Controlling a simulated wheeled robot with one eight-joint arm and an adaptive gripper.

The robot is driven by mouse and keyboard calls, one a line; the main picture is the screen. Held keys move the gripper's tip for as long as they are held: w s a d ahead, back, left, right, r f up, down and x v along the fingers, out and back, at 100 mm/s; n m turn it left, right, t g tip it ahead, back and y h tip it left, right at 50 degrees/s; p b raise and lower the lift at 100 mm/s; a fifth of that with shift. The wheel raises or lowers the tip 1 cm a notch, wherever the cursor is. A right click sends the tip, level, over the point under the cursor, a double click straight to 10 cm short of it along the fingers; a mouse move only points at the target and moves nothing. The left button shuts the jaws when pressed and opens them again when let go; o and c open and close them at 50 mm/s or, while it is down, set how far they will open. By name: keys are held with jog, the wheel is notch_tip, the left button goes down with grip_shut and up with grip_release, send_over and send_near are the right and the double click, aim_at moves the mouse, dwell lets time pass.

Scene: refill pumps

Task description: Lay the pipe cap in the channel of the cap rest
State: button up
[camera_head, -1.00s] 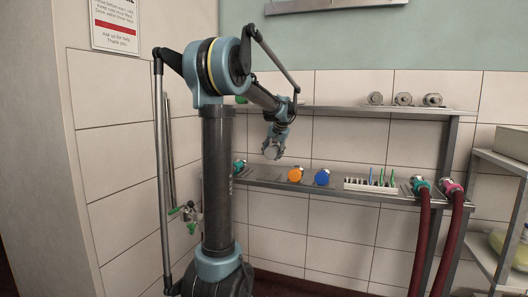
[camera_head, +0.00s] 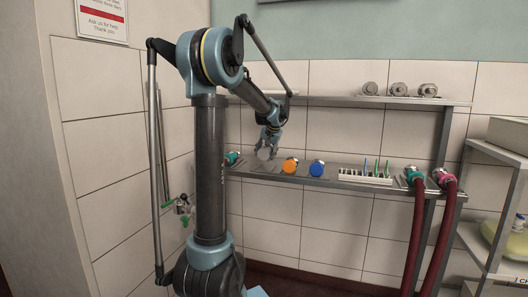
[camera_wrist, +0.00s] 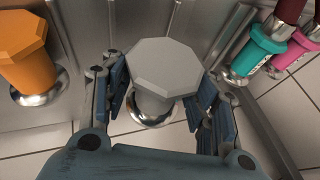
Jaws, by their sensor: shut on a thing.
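The pipe cap is a grey eight-sided knob (camera_wrist: 162,68) with a chrome flange, seen between the two blue-padded fingers in the wrist view. My gripper (camera_wrist: 160,95) is shut on it. In the head view my gripper (camera_head: 268,147) holds the grey cap (camera_head: 264,154) low over the left part of the lower shelf, left of the orange cap. I cannot tell whether the cap touches the shelf. I cannot surely make out the cap rest or its channel; metal ridges (camera_wrist: 178,20) show behind the cap in the wrist view.
An orange cap (camera_head: 290,166) and a blue cap (camera_head: 317,169) stand close by on the lower shelf (camera_head: 275,177). A white rack (camera_head: 362,178) and hose couplings (camera_head: 415,177) are farther right. Grey caps (camera_head: 398,89) sit on the upper shelf.

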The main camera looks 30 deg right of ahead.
aim_at(265, 169)
jog(key=shift+f, duration=2.1)
jog(key=shift+s+a+f, duration=0.1)
jog(key=shift+f, duration=0.05)
jog(key=o, duration=1.4)
jog(key=shift+f, duration=0.1)
jog(key=v, duration=1.2)
